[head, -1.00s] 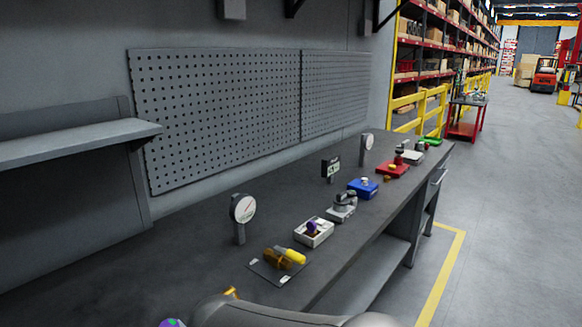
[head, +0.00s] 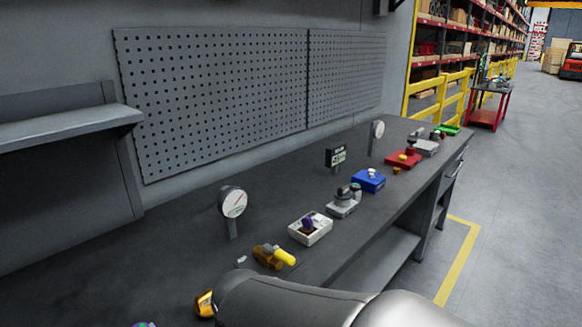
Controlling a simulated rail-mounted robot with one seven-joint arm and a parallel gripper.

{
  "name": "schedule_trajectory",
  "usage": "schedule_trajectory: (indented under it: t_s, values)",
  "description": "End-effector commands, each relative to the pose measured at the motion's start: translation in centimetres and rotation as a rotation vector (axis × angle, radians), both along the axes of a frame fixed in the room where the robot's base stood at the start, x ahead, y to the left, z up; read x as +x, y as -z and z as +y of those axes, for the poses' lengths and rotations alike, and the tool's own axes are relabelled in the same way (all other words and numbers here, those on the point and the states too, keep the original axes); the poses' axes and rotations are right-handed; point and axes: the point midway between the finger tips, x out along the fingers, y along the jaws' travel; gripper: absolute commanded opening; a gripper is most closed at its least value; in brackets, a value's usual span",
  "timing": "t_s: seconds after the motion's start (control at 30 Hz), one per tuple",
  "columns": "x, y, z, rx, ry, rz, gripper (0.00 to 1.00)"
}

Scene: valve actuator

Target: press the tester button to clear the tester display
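A small black display (head: 336,157) with pale green characters stands upright on the bench, behind a grey metal device (head: 343,204) and a blue box (head: 369,180) with a pale top piece. The characters are too small to read surely. I cannot tell which part is the tester button. My gripper is not in view. My grey arm link crosses the bottom of the picture, over the near bench edge, and hides part of the bench.
A round dial gauge (head: 234,203) stands at the near left and another (head: 377,132) farther back. A white tray (head: 309,229) holds a purple-topped part. A brass and yellow part (head: 272,256) lies near my arm, beside a yellow-orange item (head: 204,303).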

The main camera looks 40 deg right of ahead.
Motion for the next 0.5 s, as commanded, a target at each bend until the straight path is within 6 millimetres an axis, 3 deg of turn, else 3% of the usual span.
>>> schedule_trajectory:
  t_s: [0.03, 0.07, 0.5]
  values:
    - [0.00, 0.00, 0.00, 0.000, 0.000, 0.000, 0.09]
    - [0.00, 0.00, 0.00, 0.000, 0.000, 0.000, 0.00]
    - [0.00, 0.00, 0.00, 0.000, 0.000, 0.000, 0.00]
